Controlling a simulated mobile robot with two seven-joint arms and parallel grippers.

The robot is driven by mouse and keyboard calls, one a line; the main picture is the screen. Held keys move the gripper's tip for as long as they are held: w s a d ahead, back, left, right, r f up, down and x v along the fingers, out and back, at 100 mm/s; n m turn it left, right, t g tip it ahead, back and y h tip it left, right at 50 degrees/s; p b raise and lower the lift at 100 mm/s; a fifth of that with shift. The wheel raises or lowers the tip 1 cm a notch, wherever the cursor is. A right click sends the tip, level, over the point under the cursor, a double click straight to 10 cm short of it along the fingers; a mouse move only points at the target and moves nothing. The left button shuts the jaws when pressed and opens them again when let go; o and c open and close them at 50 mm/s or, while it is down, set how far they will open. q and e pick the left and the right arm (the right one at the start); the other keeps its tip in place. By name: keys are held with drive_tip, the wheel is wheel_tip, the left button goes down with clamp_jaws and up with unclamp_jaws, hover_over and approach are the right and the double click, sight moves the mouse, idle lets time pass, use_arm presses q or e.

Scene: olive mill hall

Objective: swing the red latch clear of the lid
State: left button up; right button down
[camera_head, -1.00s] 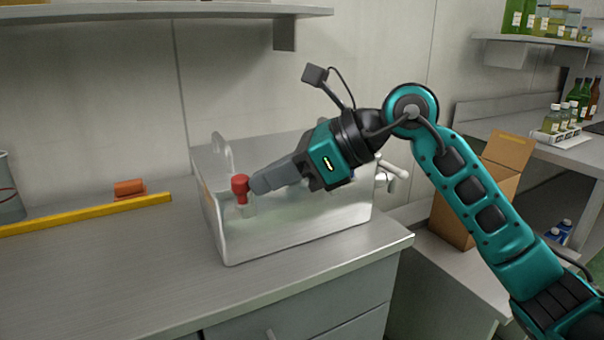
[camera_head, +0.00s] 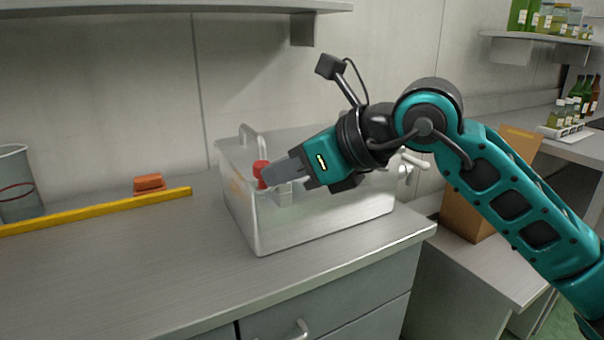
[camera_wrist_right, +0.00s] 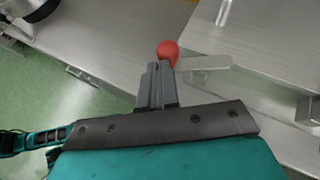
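The red latch knob (camera_head: 260,172) stands at the front left of a pale metal box (camera_head: 325,222), near its top edge. It also shows in the right wrist view (camera_wrist_right: 168,52), with a flat pale bar (camera_wrist_right: 205,63) running right from it. The box's lid (camera_wrist_right: 275,35) lies at the right in that view. My right gripper (camera_head: 268,177) has its fingers together, their tips right beside the knob. They look to touch it, but the contact is partly hidden. In the wrist view the knob is just beyond the fingertips (camera_wrist_right: 158,68), not between them. My left gripper is not in view.
A yellow bar (camera_head: 100,211) and an orange block (camera_head: 149,183) lie on the counter (camera_head: 130,270) at the left, near a grey container (camera_head: 17,185). A shelf (camera_head: 180,6) hangs above. A cardboard box (camera_head: 470,215) stands at the right. The counter's front left is clear.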

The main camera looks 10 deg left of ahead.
use_arm(q)
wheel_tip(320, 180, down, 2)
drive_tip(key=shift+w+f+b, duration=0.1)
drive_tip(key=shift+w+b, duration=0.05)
drive_tip(key=shift+b, duration=0.85)
use_arm(e)
drive_tip(key=a, duration=0.3)
drive_tip(key=shift+a, duration=0.2)
idle(0.6)
